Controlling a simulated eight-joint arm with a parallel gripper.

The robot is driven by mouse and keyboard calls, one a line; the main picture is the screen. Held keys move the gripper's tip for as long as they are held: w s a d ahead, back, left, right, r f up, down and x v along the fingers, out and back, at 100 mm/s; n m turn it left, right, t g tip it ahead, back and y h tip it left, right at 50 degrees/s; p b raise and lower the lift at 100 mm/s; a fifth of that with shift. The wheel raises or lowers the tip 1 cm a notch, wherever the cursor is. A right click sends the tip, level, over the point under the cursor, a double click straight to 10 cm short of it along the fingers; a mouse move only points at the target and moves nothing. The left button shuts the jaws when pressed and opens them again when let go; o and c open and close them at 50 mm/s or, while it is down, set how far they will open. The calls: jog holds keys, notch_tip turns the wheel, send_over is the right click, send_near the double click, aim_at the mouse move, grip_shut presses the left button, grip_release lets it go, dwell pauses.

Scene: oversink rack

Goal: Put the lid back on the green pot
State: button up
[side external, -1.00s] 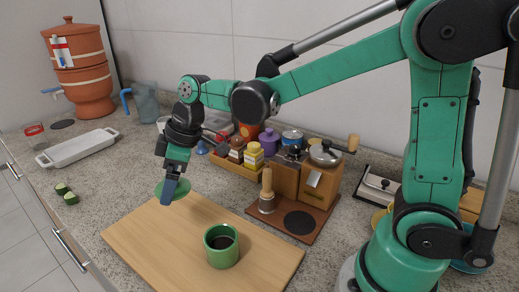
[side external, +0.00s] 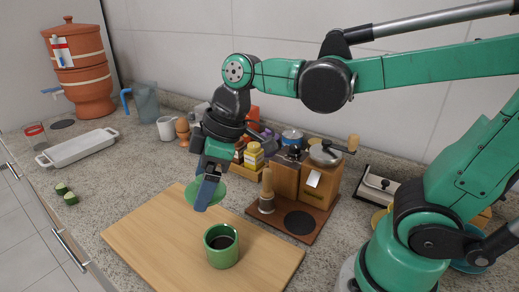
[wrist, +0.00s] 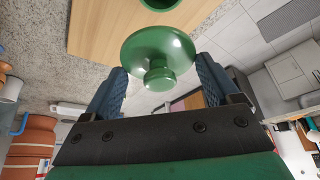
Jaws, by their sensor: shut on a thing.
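The green pot (side external: 221,258) stands upright and uncovered on the wooden cutting board, with dark contents inside. Its edge also shows at the top of the wrist view (wrist: 160,3). My gripper (side external: 204,195) is shut on the green lid (side external: 190,194) and holds it in the air above the board, behind and a little left of the pot. In the wrist view the lid (wrist: 150,50) sits between the two blue fingers, with its round knob towards me. The lid looks tilted, and the fingers hide part of it in the side view.
The cutting board (side external: 150,235) is clear around the pot. To the right stand a coffee station (side external: 318,208) with a wooden-handled tool and a wooden box. Jars (side external: 253,157) line the wall. A white tray (side external: 77,148) and green pieces (side external: 65,193) lie at left.

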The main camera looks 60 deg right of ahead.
jog(key=shift+s+f, duration=0.85)
jog(key=shift+s, duration=0.05)
jog(key=shift+d+f, duration=0.1)
jog(key=shift+f, duration=3.05)
jog(key=shift+f, duration=0.2)
jog(key=o, duration=1)
jog(key=shift+o, duration=0.2)
jog(key=shift+r, duration=3.5)
